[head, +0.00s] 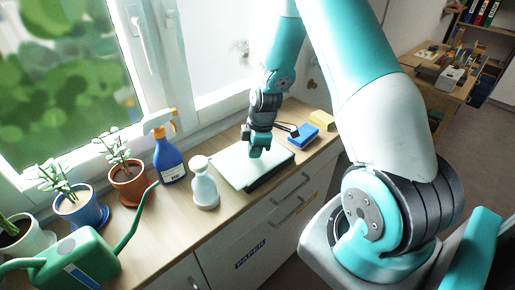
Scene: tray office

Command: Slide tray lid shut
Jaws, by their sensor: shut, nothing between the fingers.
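The tray (268,181) lies on the wooden counter below the window, and its dark body shows along the near right side. Its pale flat lid (233,165) lies over it and seems to stick out toward the left, leaving a dark strip at the right. My gripper (257,153) is shut and points down at the right part of the lid. I cannot tell whether the fingertips touch the lid or hang just above it. The far edge of the tray is partly hidden behind my gripper.
A white bottle (204,186) stands close to the lid's left end, with a blue spray bottle (170,158) behind. Potted plants (128,182) and a green watering can (78,262) fill the counter's left.

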